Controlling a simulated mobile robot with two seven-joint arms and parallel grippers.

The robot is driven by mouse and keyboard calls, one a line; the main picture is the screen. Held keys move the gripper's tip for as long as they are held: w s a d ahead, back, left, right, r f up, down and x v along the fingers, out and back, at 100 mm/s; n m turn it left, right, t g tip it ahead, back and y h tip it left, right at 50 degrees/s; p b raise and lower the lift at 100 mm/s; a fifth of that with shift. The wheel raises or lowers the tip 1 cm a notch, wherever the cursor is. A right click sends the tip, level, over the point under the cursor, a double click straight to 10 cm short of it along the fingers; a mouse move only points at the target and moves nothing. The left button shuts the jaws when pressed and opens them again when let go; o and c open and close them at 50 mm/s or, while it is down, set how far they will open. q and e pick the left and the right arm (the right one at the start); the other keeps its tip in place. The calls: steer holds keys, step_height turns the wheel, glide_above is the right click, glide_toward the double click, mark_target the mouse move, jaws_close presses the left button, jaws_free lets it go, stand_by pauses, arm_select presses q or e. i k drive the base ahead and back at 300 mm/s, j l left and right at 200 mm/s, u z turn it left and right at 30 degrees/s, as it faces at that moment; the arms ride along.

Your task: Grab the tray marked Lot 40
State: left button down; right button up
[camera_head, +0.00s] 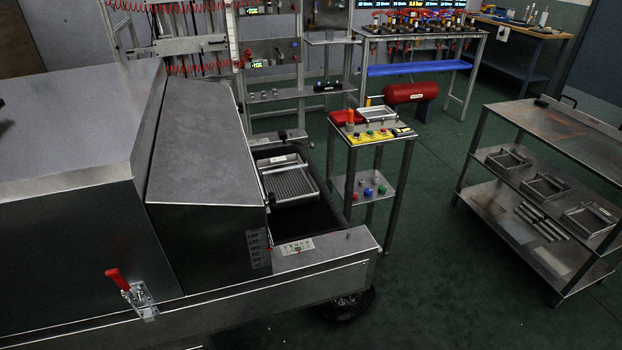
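A ribbed metal tray (292,184) lies on the dark belt (307,222) at the open end of the tunnel dryer (205,150). Its near left side is close to the dryer's hood, and I cannot read a lot mark on it. Three frame-like metal trays stand on the middle shelf of the rack at the right: a far one (508,159), a middle one (546,188) and a near one (590,220). No lot mark is readable on these either. Neither of my grippers shows in this view.
A small stand (371,140) with a yellow panel and coloured knobs is just beyond the dryer's end. A red-handled latch (120,280) sticks out from the dryer's near side. The metal rack (560,125) is at the right. Green floor (440,270) between them is clear.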

mark_target(290, 180)
steer(key=i+l+z, duration=0.2)
steer(key=l+z, duration=0.15)
steer(key=z, duration=0.15)
steer(key=i+l+z, duration=0.25)
steer(key=z, duration=0.25)
steer(key=i+l, duration=0.25)
steer(key=i, duration=0.2)
steer(key=i+l, duration=0.2)
steer(key=i, duration=0.25)
steer(key=i+u, duration=0.1)
steer(key=u, duration=0.35)
steer(key=i+u, duration=0.1)
steer(key=u, duration=0.35)
steer(key=i+l+u, duration=0.1)
steer(key=u, duration=0.35)
steer(key=l+u, duration=0.15)
steer(key=u, duration=0.3)
steer(key=i+l+u, duration=0.15)
steer(key=u, duration=0.3)
steer(key=l+u, duration=0.15)
steer(key=u, duration=0.3)
